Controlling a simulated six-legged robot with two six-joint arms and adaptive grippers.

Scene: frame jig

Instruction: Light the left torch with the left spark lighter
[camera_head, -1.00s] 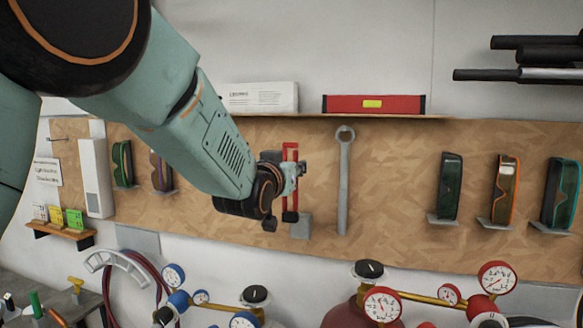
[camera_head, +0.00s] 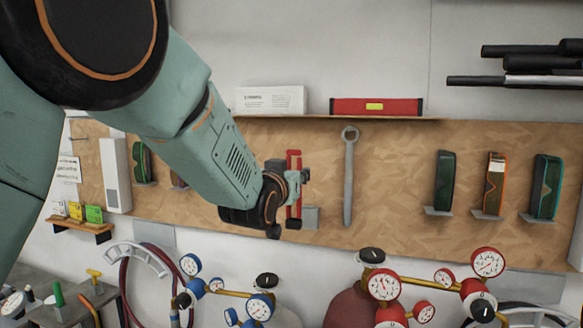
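My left arm comes in from the upper left and reaches the brown pegboard. My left gripper (camera_head: 301,180) is small and partly hidden behind its own wrist, and I cannot tell whether it is open or shut. It overlaps a red upright tool (camera_head: 294,159) on the board, and I cannot tell whether it touches it. Whether this tool is a spark lighter is unclear. I cannot make out a left torch. My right gripper is not in view.
A wrench (camera_head: 349,175) hangs just right of the gripper. A shelf above holds a red level (camera_head: 376,107) and a white box (camera_head: 271,100). Goggles (camera_head: 493,185) hang at right. Gas regulators with gauges (camera_head: 261,307) and a red cylinder (camera_head: 352,304) stand below.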

